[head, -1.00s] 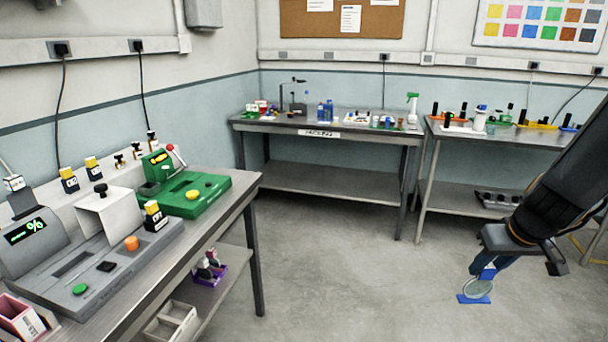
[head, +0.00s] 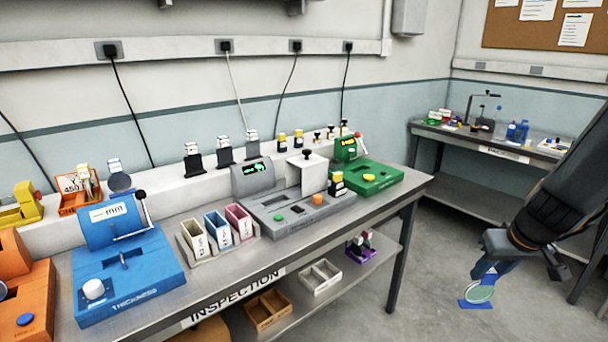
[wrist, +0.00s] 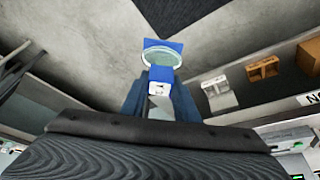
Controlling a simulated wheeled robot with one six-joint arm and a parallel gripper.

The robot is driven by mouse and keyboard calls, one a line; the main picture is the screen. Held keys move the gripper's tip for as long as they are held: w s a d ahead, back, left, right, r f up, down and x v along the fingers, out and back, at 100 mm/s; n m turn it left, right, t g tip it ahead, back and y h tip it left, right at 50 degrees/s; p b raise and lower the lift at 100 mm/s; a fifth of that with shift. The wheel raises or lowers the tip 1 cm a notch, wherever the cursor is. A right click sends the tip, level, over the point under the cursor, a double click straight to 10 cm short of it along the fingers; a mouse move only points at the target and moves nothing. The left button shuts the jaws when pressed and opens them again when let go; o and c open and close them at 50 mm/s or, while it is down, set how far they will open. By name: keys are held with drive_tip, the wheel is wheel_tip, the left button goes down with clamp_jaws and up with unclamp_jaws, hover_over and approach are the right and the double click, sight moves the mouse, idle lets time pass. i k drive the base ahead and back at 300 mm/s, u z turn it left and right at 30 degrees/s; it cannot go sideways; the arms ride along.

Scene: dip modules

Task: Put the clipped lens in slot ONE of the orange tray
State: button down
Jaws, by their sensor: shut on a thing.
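The clipped lens (head: 480,294) is a round, pale greenish disc in a blue clip with a flat blue plate. It hangs at the right of the head view over the floor. My gripper (head: 487,270) is shut on the blue clip, with the lens beyond the fingertips. In the wrist view, the lens (wrist: 162,56) and clip show between the blue fingers of my gripper (wrist: 158,90). A small orange tray (head: 70,208) with a label stands at the far left, on the raised back ledge, with upright pieces in it. Its slot marks are too small to read.
The inspection bench (head: 225,275) carries a blue thickness device (head: 125,262), three labelled bins, a grey device (head: 300,215) and a green device (head: 375,180). Orange devices stand at the left edge. Another bench (head: 490,150) is at the back right. Open floor lies between them.

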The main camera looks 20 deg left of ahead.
sight(78, 192)
drive_tip(key=u, duration=1.65)
